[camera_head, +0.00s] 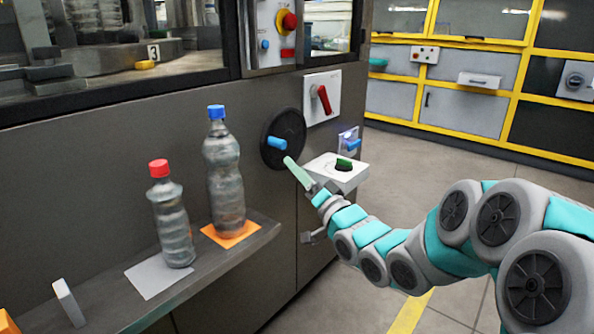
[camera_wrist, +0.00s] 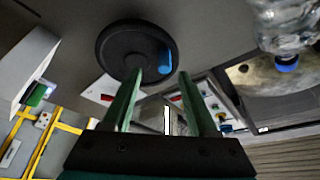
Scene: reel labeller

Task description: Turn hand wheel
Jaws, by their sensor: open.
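The hand wheel (camera_head: 293,125) is a black disc on the grey machine front, with a blue handle (camera_head: 277,143) standing out from it. In the wrist view the wheel (camera_wrist: 125,45) is at upper centre, and its blue handle (camera_wrist: 165,62) lies toward the right of the disc. My gripper (camera_head: 290,162) has green fingers and points at the wheel's lower part, close to the handle. In the wrist view my gripper (camera_wrist: 159,74) is open, with nothing held. The handle appears beyond the gap between the fingertips; I cannot tell the exact distance.
A white box with a green-black button (camera_head: 343,165) juts out right of the wheel. A red rotary switch (camera_head: 323,99) is above it. Left, a shelf (camera_head: 110,292) carries a red-capped bottle (camera_head: 171,220) and a blue-capped bottle (camera_head: 224,175). Open floor lies right.

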